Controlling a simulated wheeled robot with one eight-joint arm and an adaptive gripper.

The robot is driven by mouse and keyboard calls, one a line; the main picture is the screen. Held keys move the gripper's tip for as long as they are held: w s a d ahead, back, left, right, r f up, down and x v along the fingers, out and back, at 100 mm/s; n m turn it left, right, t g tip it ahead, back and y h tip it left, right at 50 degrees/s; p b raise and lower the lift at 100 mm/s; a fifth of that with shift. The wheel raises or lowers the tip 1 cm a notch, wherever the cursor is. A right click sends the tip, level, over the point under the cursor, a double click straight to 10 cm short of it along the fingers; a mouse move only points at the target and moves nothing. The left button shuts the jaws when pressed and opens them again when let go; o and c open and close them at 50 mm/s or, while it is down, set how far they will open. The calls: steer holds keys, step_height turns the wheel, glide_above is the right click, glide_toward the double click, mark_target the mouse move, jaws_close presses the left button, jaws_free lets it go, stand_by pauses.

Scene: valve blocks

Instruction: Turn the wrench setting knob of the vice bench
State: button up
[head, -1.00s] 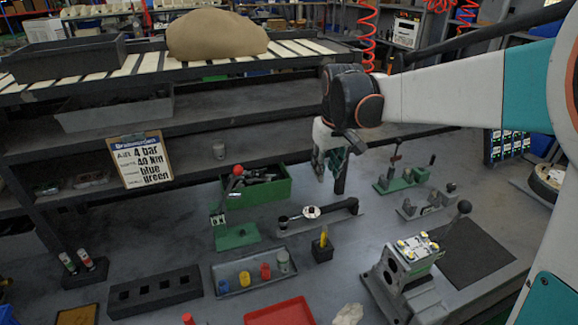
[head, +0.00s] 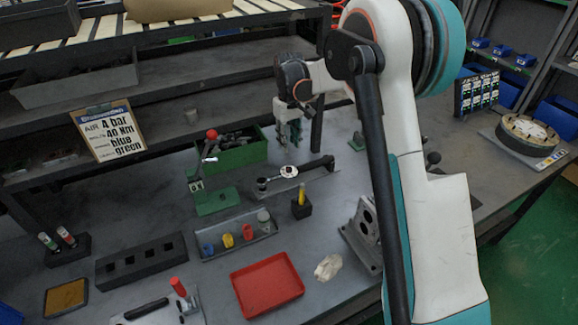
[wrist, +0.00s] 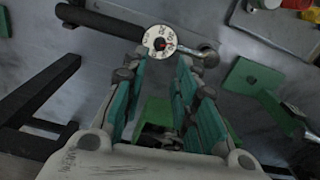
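A wrench with a dark handle (head: 316,165) lies on a grey base on the bench. Its round white numbered dial (head: 289,171) faces up; I take this as the setting knob. My gripper (head: 290,142) points down above the wrench. In the wrist view my gripper (wrist: 163,63) is open, its teal fingers apart with nothing between them. The dial appears just beyond the fingertips; the exact gap is unclear.
A green bin (head: 232,155) stands behind the wrench. A green press with a red knob (head: 212,134) is to its left. A black holder with a yellow item (head: 301,208) and a red tray (head: 267,286) are in front. My arm hides part of the grey valve block (head: 361,238).

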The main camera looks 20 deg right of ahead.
mark_target(289, 168)
step_height(289, 168, down, 11)
steer(key=b, duration=0.3)
jaws_close()
